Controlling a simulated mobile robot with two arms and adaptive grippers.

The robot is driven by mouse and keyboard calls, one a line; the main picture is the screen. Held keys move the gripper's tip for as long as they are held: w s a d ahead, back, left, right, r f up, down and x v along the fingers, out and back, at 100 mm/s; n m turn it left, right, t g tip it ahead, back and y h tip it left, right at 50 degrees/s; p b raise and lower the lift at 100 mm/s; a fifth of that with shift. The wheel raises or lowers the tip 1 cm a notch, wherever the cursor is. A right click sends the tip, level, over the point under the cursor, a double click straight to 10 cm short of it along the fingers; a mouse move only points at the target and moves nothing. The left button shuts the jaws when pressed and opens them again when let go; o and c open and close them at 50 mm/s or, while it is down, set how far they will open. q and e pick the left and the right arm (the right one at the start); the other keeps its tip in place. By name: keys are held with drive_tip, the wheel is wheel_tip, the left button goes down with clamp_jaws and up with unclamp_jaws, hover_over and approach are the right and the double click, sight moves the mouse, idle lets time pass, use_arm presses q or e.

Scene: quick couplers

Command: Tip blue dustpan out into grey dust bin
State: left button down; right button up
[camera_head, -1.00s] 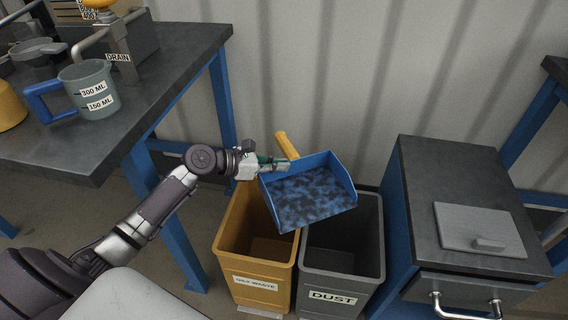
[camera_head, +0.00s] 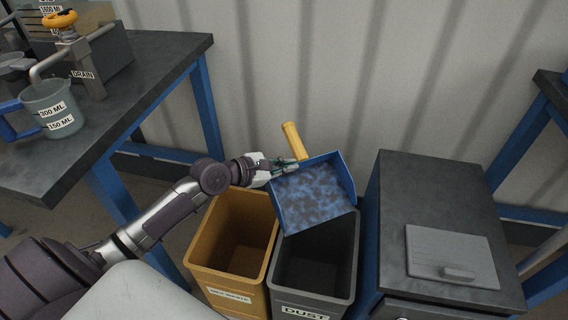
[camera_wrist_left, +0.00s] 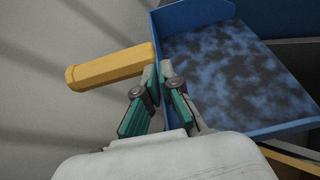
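The blue dustpan (camera_head: 313,196) with dark, mottled dust on its floor hangs over the grey dust bin (camera_head: 351,270), which is labelled DUST. Its yellow handle (camera_head: 294,141) points up and back. My left gripper (camera_head: 284,165) is shut on the dustpan at its left side, near the handle. In the left wrist view, the fingers (camera_wrist_left: 158,84) pinch the blue side wall of the dustpan (camera_wrist_left: 240,70), with the yellow handle (camera_wrist_left: 112,66) to the left. The dustpan is tilted toward the front, and dust still covers its floor. My right gripper is not in view.
A yellow oily waste bin (camera_head: 203,256) stands directly left of the grey bin. A blue cabinet with a dark top (camera_head: 440,200) stands close on the right. A workbench (camera_head: 140,95) with a labelled mug (camera_head: 52,108) and a drain tap is at left.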

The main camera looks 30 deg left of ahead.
use_arm(q)
drive_tip(key=s+d+m, duration=0.1)
drive_tip(key=s+d+r+m+t+b, duration=0.1)
drive_tip(key=d, duration=0.1)
drive_tip(key=shift+s+r+y, duration=0.1)
drive_tip(key=shift+y, duration=0.3)
drive_tip(key=shift+s+d+r, duration=0.2)
drive_tip(key=shift+r, duration=0.05)
drive_tip(key=shift+s+d+f+m+t+y+p, duration=0.1)
drive_tip(key=shift+s+d+m+t+y+p, duration=0.1)
drive_tip(key=shift+s+d+m+t+p, duration=0.45)
drive_tip(key=shift+s+d+f+m+t+y+p, duration=0.1)
drive_tip(key=shift+s+d+m+t+y+p, duration=0.15)
drive_tip(key=shift+s+d+m+p, duration=0.75)
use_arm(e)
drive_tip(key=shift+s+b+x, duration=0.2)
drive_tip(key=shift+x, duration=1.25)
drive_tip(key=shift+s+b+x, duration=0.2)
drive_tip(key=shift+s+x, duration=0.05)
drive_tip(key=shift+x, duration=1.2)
use_arm(q)
drive_tip(key=shift+w+d+r+n, duration=0.1)
drive_tip(key=shift+w+d+n, duration=0.05)
drive_tip(key=shift+w+n, duration=0.15)
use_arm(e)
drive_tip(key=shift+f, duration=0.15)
